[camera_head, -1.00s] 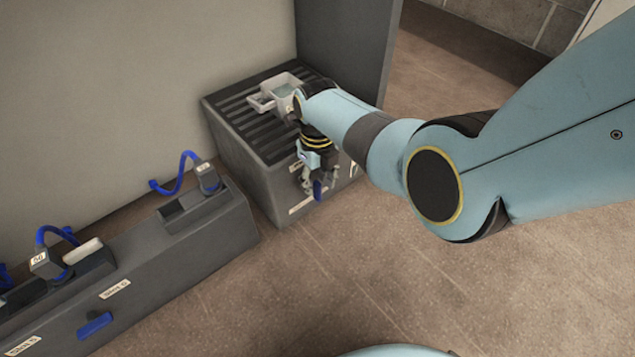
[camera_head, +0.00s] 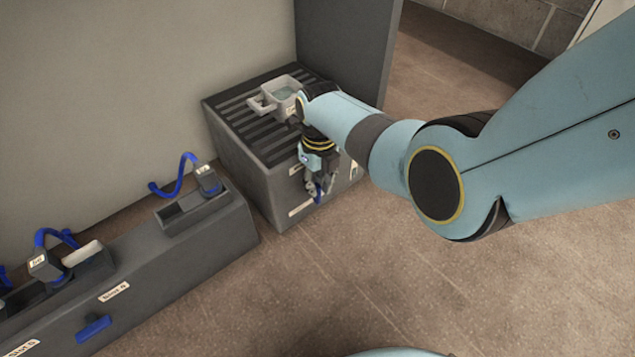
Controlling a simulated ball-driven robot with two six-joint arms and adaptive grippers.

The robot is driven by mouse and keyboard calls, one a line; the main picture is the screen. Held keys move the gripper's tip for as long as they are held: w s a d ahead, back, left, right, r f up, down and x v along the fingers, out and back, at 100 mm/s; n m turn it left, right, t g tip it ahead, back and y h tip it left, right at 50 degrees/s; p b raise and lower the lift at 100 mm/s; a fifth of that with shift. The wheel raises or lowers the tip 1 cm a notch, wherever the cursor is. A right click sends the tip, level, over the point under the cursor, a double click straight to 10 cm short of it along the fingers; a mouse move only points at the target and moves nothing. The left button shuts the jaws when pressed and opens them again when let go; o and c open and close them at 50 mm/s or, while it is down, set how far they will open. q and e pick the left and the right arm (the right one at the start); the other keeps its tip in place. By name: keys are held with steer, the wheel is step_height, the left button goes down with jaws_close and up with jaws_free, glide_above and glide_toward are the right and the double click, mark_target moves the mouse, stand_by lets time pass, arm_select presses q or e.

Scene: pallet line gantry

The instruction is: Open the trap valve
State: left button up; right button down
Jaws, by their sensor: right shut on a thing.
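A grey box with a slatted top (camera_head: 247,140) stands against the tall dark panel. A small blue handle (camera_head: 319,194) shows low on its front face, mostly covered by my right gripper; I take it to be the trap valve. My right gripper (camera_head: 316,188) points down in front of that face and is shut on the blue handle. How far the handle is turned is hard to tell at this size. My left gripper is out of view.
A pale tray with a handle (camera_head: 265,103) sits on the slats. A long grey bench (camera_head: 160,262) runs along the wall at left, with blue hoses (camera_head: 184,170), labels and another blue handle (camera_head: 94,327). The floor (camera_head: 330,270) in front is clear.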

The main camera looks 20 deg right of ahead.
steer(key=shift+d+y, duration=0.25)
steer(key=shift+y, duration=0.15)
steer(key=shift+w+d+f+g+y, duration=0.1)
steer(key=shift+d+g+y, duration=0.1)
steer(key=shift+g+y, duration=0.3)
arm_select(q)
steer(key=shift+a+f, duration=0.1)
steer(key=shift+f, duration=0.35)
arm_select(e)
steer(key=shift+y, duration=0.3)
steer(key=c, duration=1.3)
jaws_free()
steer(key=shift+c, duration=0.2)
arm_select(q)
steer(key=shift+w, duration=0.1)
arm_select(e)
steer(key=v, duration=1.2)
